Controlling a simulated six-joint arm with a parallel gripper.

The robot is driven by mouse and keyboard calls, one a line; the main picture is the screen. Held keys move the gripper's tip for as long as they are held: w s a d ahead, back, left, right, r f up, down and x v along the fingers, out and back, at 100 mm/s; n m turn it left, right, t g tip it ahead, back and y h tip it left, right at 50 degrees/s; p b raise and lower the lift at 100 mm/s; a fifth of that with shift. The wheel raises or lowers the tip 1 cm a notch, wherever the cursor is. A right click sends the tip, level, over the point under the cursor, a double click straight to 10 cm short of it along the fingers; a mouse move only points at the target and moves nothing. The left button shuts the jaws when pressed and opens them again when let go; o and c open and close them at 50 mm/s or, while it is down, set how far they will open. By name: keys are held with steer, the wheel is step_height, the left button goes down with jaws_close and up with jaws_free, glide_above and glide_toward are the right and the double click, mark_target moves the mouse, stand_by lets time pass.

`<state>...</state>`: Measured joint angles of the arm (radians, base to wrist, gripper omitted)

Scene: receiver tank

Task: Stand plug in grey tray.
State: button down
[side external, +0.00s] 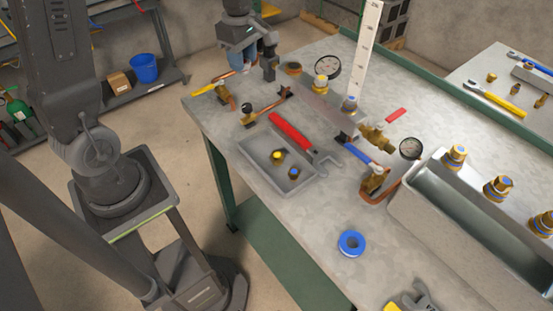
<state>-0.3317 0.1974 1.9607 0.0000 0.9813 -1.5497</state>
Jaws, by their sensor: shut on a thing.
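My gripper (258,71) is at the top of the side external view, over the far left part of the bench. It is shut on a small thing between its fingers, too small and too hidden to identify. The grey tray (262,172) lies on the bench nearer the camera, below the gripper in the picture. Two small plugs stand in it, one with a yellow top (278,155) and one with a blue top (293,173).
A red-handled wrench (292,134) lies along the tray's far edge. Valves with blue (358,152) and red handles, gauges and a tall white scale (364,50) stand to the right. A metal tank (480,220) is at far right. Bench around the blue tape roll (351,244) is clear.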

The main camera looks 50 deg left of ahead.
steer(key=s+d+f+m, duration=0.1)
steer(key=s+f+m, duration=0.15)
steer(key=s, duration=0.55)
steer(key=m, duration=0.1)
glide_above(262, 147)
step_height(262, 147, down, 7)
steer(key=shift+f, duration=2.05)
steer(key=shift+f, duration=0.1)
steer(key=c, duration=0.7)
jaws_free()
